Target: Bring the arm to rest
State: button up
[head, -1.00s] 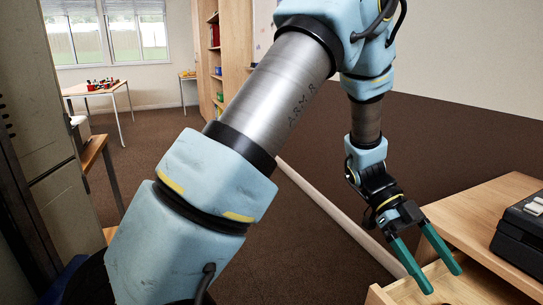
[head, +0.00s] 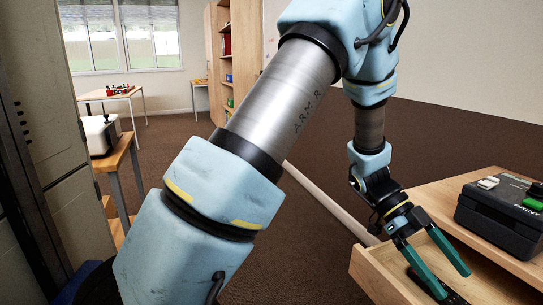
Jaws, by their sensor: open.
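My gripper (head: 451,276) hangs at the lower right of the head view, with its two green fingers spread and pointing down. Nothing shows between the fingers. The fingertips are over or in an open wooden drawer (head: 371,275); I cannot tell how deep they reach. A dark object in the drawer shows in part by the fingertips. My blue and grey arm is bent, rising from the lower left and dropping to the gripper.
The drawer belongs to a wooden desk (head: 436,197) at the right. A black device (head: 500,212) with a green button stands on it. A small wooden table (head: 118,162) with a white item is at the left. Brown floor lies open behind.

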jog(key=w+n+t+h, duration=0.1)
jog(key=w, duration=0.2)
jog(key=w+d+r+n+t+h, duration=0.1)
jog(key=w+t, duration=0.1)
jog(key=w+n+t+h, duration=0.1)
jog(key=w+n, duration=0.1)
jog(key=w, duration=0.1)
jog(key=shift+w+d+r+t+h, duration=0.2)
jog(key=shift+w+d+t+h, duration=0.1)
jog(key=shift+w+d+h, duration=0.1)
jog(key=w+a+r+n+t, duration=0.1)
jog(key=w+a+n+t, duration=0.3)
jog(key=w, duration=0.3)
jog(key=w+a+r+n+t, duration=0.1)
jog(key=w+a+n+t, duration=0.2)
jog(key=w+t, duration=0.35)
jog(key=w+a+n+t+y, duration=0.1)
jog(key=w+a+n+y, duration=0.25)
jog(key=a, duration=0.55)
jog(key=w+a+n+t+y, duration=0.1)
jog(key=w+a+n+y, duration=0.1)
jog(key=w+a+n, duration=0.45)
jog(key=s+a+f+n+g+y, duration=0.2)
jog(key=s+a+n+g+y, duration=0.5)
jog(key=s+a, duration=1.15)
notch_tip(320, 180, up, 18)
jog(key=w+n+t+h+p, duration=0.1)
jog(key=n+t+h+p, duration=0.1)
jog(key=p, duration=1.6)
jog(key=shift+h, duration=0.65)
